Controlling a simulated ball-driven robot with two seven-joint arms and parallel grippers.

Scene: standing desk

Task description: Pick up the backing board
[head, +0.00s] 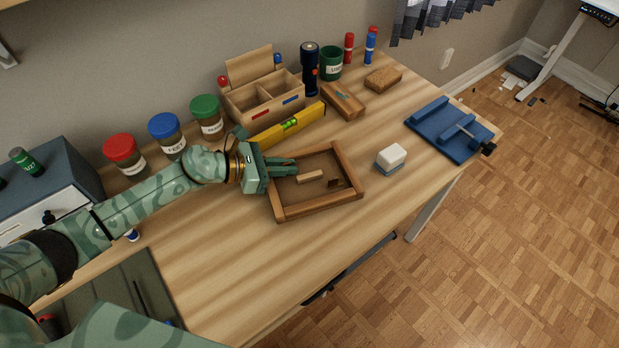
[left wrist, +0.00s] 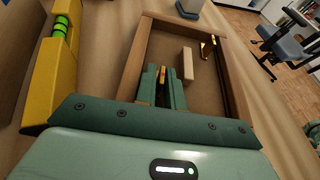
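The brown backing board (head: 305,193) lies flat inside a wooden frame (head: 318,208) on the desk. A pale wooden block (head: 310,176) and a small dark brass-coloured piece (head: 334,183) sit on the board. The left wrist view shows the board (left wrist: 172,45), the block (left wrist: 187,63) and the brass piece (left wrist: 208,46). My left gripper (head: 296,167) reaches over the frame's left side, with its fingers above the board. My right gripper is not in view.
A yellow spirit level (head: 288,125) lies behind the frame, close to my left gripper. Lidded jars (head: 207,117) and a wooden organiser box (head: 262,100) stand at the back. A white eraser-like block (head: 391,156) and a blue fixture (head: 449,130) are to the right.

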